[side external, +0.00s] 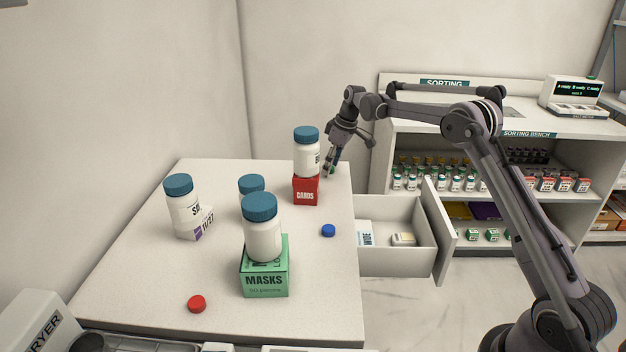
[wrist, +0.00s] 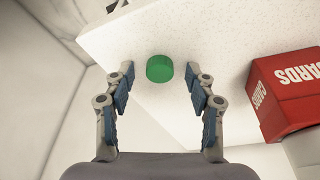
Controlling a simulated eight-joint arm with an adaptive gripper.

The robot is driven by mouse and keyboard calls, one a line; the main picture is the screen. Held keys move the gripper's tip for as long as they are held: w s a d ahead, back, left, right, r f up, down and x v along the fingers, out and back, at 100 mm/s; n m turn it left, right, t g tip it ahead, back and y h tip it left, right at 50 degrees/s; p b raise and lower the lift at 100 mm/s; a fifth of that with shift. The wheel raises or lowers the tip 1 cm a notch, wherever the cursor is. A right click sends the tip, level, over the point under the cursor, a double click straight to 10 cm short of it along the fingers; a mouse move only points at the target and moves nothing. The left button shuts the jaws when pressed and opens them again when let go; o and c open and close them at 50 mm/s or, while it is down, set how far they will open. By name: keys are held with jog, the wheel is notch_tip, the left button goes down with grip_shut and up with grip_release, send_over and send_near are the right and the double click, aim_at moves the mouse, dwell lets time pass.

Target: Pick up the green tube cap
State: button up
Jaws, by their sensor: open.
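The green tube cap (wrist: 160,69) lies on the white table top in the wrist view. It sits between and slightly beyond my gripper's (wrist: 158,75) two fingertips, with a gap on each side. My gripper is open and empty, with blue pads facing inward. In the side external view my gripper (side external: 332,168) points down at the table's far right corner, beside the red CARDS box (side external: 306,196).
The CARDS box also shows close on the right in the wrist view (wrist: 286,92). A white bottle (side external: 306,159) stands on it. Several other bottles, a green MASKS box (side external: 264,279), a blue cap (side external: 328,230) and a red cap (side external: 196,303) are on the table (side external: 150,290). An open drawer (side external: 400,262) adjoins its right edge.

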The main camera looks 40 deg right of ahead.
jog(key=c, duration=0.8)
jog(key=shift+o, duration=0.2)
